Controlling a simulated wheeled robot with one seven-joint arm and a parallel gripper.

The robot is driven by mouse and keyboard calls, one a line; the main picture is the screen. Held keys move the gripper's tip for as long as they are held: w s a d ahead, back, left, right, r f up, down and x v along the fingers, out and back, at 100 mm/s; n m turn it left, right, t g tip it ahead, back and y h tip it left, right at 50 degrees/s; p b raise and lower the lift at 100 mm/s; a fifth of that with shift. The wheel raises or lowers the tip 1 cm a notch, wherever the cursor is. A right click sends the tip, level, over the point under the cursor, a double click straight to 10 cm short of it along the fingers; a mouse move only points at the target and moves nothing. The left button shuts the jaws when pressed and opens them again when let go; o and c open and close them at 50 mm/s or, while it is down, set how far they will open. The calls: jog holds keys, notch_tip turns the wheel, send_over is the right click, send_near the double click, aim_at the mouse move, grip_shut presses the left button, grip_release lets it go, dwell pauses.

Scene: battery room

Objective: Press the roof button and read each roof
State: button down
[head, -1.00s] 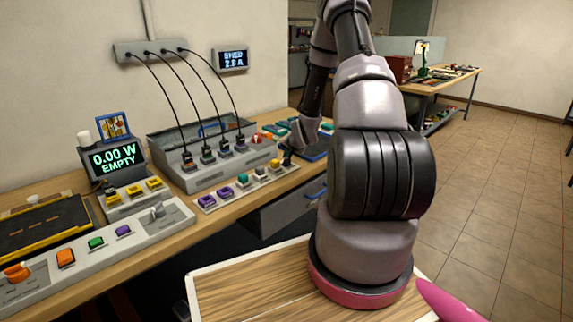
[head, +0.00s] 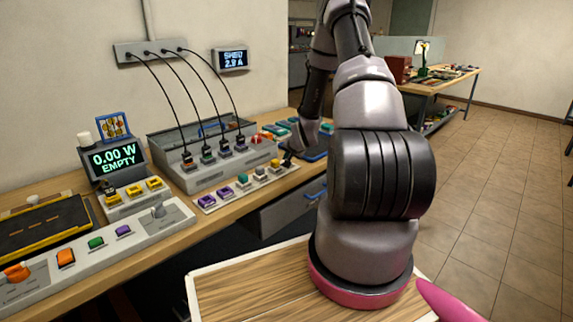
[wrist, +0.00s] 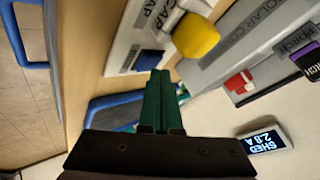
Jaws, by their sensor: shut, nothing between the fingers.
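My gripper (head: 288,159) is at the right end of a pale strip (head: 207,204) along the bench front, which carries purple, teal, white and yellow pieces. In the wrist view my gripper (wrist: 160,75) has its green fingers shut with nothing between them. The tips are close to a dark blue square (wrist: 148,61) on a white panel (wrist: 120,58); contact is unclear. A yellow knob (wrist: 196,36) is beside them. The meter display (head: 116,158) reads 0.00 W EMPTY. I cannot tell which button is the roof button, nor identify the roofs.
A grey box (head: 205,175) with several cabled plugs stands behind the strip. A control panel (head: 95,262) with coloured switches and a dark yellow-edged panel (head: 45,228) are at left. Open tiled floor lies right.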

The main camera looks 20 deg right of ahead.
jog(key=shift+f, duration=0.35)
dwell(0.5)
jog(key=shift+r, duration=0.8)
jog(key=shift+r, duration=2.5)
